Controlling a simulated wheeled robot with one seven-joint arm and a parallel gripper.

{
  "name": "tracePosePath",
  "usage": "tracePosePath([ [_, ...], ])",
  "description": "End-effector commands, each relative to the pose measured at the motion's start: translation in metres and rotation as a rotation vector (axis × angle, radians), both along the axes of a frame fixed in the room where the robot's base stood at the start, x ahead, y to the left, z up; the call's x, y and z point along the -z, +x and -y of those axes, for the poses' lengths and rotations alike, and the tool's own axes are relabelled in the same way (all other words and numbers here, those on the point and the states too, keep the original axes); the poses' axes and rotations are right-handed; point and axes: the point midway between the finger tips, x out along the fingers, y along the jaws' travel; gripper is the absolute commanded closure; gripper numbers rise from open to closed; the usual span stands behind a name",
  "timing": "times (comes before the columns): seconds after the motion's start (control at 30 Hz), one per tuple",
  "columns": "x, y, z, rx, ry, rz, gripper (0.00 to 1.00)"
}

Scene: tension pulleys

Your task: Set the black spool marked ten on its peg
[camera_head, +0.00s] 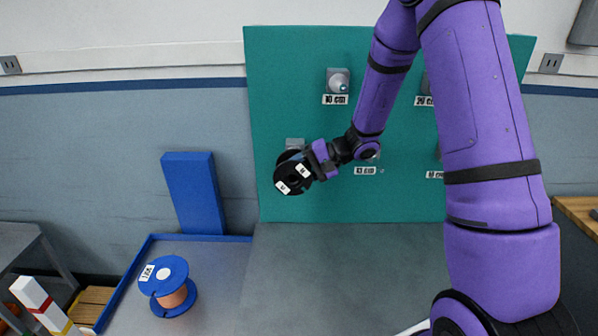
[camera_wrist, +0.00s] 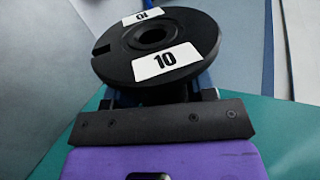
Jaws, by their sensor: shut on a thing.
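The black spool (camera_head: 293,174) is held in front of the left part of the green board (camera_head: 300,207). It has white labels, and the wrist view shows the spool (camera_wrist: 110,66) with "10" on its top flange and a hole in its middle. My gripper (camera_head: 315,160) is shut on the spool, and its dark base also shows in the wrist view (camera_wrist: 160,122). A grey peg mount (camera_head: 295,143) shows just behind and above the spool, and its label is hidden. Another peg (camera_head: 338,82) above it is labelled "10 cm". I cannot tell whether the spool touches any peg.
More labelled pegs, one marked "13 cm" (camera_head: 365,171), sit to the right, partly behind my arm. A blue spool with copper-coloured winding (camera_head: 167,284) stands in a blue-edged tray (camera_head: 218,238) at lower left. A blue block (camera_head: 194,193) stands behind it. The grey tabletop (camera_head: 330,270) is clear.

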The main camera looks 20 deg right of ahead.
Motion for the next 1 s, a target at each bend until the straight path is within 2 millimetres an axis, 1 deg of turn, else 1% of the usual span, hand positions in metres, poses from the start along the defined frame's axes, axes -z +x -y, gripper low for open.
tracePosePath([
  [0.57, 0.0, 0.0, 0.001, 0.0, 0.001, 0.0, 0.76],
  [1.0, 0.001, 0.011, 0.005, 0.001, 0.001, 0.0, 0.76],
])
